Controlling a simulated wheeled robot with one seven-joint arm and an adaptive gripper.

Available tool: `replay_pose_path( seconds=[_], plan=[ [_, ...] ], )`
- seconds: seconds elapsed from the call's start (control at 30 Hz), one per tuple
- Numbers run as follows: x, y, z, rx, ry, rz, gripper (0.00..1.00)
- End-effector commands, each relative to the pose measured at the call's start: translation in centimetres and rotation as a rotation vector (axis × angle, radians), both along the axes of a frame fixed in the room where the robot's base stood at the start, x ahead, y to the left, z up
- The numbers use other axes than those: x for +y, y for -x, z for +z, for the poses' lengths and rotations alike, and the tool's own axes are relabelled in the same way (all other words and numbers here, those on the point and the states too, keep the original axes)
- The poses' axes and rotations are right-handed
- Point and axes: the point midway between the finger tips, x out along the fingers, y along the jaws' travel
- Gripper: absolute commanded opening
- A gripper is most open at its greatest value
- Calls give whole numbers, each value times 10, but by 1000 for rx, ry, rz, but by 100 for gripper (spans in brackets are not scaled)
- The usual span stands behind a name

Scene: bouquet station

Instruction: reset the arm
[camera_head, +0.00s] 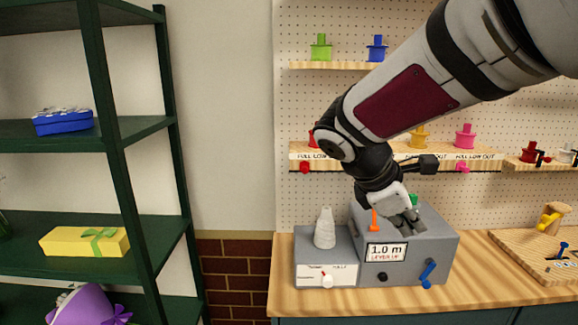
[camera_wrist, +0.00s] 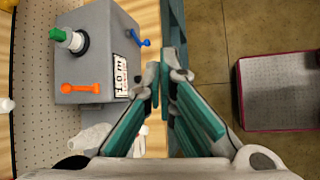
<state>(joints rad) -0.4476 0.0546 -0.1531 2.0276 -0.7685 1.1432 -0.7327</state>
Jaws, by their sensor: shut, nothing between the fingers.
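My arm reaches in from the top right in the head view, bent at the elbow. My gripper (camera_head: 405,212) hangs low, over or in front of the top of the grey machine (camera_head: 430,250). In the wrist view, my gripper's (camera_wrist: 163,78) teal-padded fingers are shut with nothing between them, pointing past the machine (camera_wrist: 95,25) at the left. The machine carries a "1.0 m" label, an orange lever (camera_wrist: 80,88), a blue lever (camera_wrist: 138,38) and a green-capped knob (camera_wrist: 68,40). I cannot tell the exact gap between gripper and machine.
A white ribbed cone (camera_head: 325,228) stands on a smaller grey box left of the machine. Pegboard shelves with coloured spools (camera_head: 465,136) are behind. A green rack (camera_head: 110,150) with gift boxes stands left. A wooden board (camera_head: 520,250) lies right. A red-edged grey platform (camera_wrist: 285,90) sits on the floor.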

Motion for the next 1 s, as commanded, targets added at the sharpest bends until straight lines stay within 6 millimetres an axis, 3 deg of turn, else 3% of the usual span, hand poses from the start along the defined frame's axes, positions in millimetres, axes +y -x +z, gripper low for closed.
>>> replay_pose_path(
  seconds=[0.03, 0.17, 0.5, 0.7, 1.0],
  plan=[
    [-7, 20, 4, -51, -83, -80, 0],
    [-12, 64, 7, -172, -285, -288, 0],
    [6, 163, 9, -479, -769, -839, 0],
    [22, 192, 6, -594, -957, -1067, 0],
    [27, 200, 5, -631, -1019, -1143, 0]
  ],
)
